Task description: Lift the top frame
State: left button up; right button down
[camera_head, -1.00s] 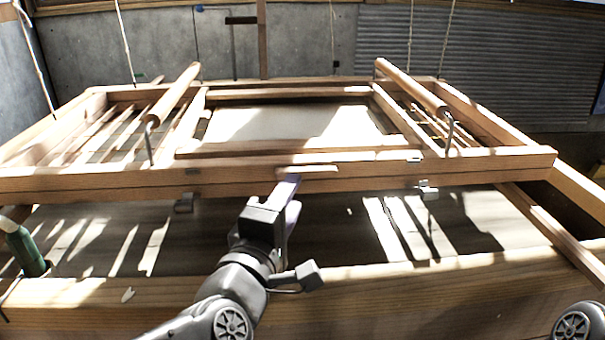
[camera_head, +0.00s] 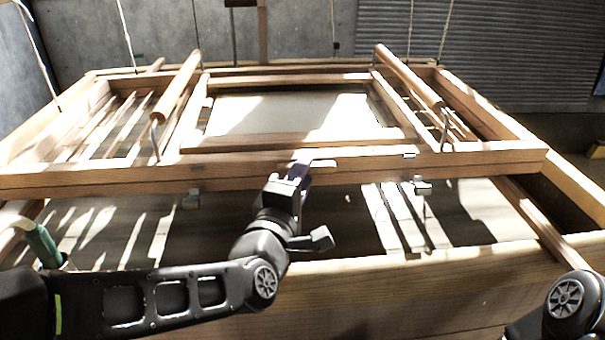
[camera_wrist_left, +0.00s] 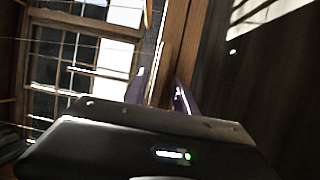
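The top frame (camera_head: 290,143) is a small rectangular wooden frame, in the middle of a larger hanging wooden frame (camera_head: 100,180). A pale sheet surface (camera_head: 290,115) shows inside it. A short wooden tab (camera_head: 318,164) sticks out at the middle of its front side. My left gripper (camera_head: 302,172) is at this tab, at the front bar. In the left wrist view, its two purple fingers (camera_wrist_left: 160,84) stand apart, one on each side of a wooden strip (camera_wrist_left: 161,72). A narrow gap seems to show beside the left finger. My right gripper is out of view.
Ropes (camera_head: 125,35) hold the large frame. Round wooden bars (camera_head: 178,88) lie along both its sides. A wooden vat edge (camera_head: 400,275) runs below, in front. A green-handled object (camera_head: 43,245) stands at the left. Small metal latches (camera_head: 423,187) sit under the front bar.

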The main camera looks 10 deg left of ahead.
pick_arm(q)
grip_shut()
dwell(1.2)
